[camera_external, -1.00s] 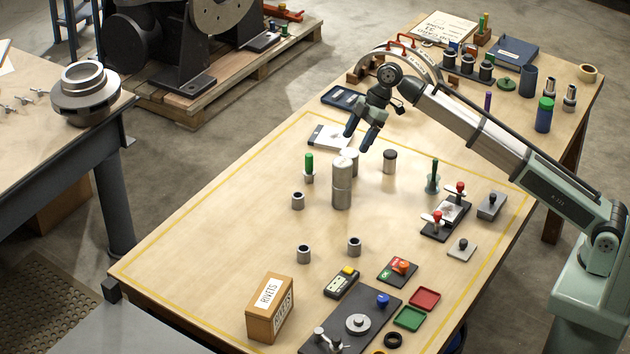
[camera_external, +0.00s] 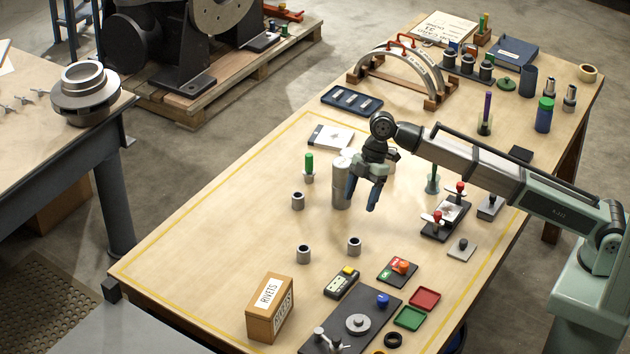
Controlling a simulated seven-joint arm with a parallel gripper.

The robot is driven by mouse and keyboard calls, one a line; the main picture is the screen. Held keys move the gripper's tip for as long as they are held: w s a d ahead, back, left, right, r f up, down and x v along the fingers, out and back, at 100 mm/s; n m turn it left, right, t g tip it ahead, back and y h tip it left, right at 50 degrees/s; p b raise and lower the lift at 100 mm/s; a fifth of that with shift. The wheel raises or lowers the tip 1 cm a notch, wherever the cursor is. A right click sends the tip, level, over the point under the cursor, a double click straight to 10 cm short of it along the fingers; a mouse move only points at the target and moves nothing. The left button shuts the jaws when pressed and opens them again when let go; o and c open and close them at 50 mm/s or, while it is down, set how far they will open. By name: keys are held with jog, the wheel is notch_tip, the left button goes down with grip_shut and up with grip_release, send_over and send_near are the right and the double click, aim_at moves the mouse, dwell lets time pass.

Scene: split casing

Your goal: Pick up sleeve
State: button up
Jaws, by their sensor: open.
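Several short grey hollow cylinders that look like sleeves stand upright on the table. One sleeve (camera_external: 298,201) is at the left, one (camera_external: 304,254) is at the front left, and one (camera_external: 354,246) is to its right. My gripper (camera_external: 361,204) is open and empty, pointing down in the air above the middle of the table. In the picture it is above the right-hand front sleeve and apart from it. Which sleeve is meant I cannot tell. Another short cylinder behind my gripper is mostly hidden.
A tall metal cylinder (camera_external: 341,190) stands close to my gripper's left finger in the picture. A green-topped peg (camera_external: 309,165) is at the left. Red-handled clamps (camera_external: 446,212) are at the right. A rivets box (camera_external: 270,306) and a dark plate (camera_external: 350,325) are in front.

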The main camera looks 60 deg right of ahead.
jog(key=d, duration=0.1)
jog(key=n, duration=0.1)
send_near(351, 254)
jog(key=shift+w+a+f, duration=0.1)
jog(key=shift+w+f, duration=0.55)
jog(key=shift+f, duration=0.05)
jog(key=shift+s+x, duration=0.2)
jog(key=shift+x, duration=1.15)
jog(key=shift+s+x, duration=0.25)
jog(key=shift+x, duration=1.1)
jog(key=c, duration=1.3)
jog(key=shift+o, duration=0.2)
jog(key=shift+r, duration=0.1)
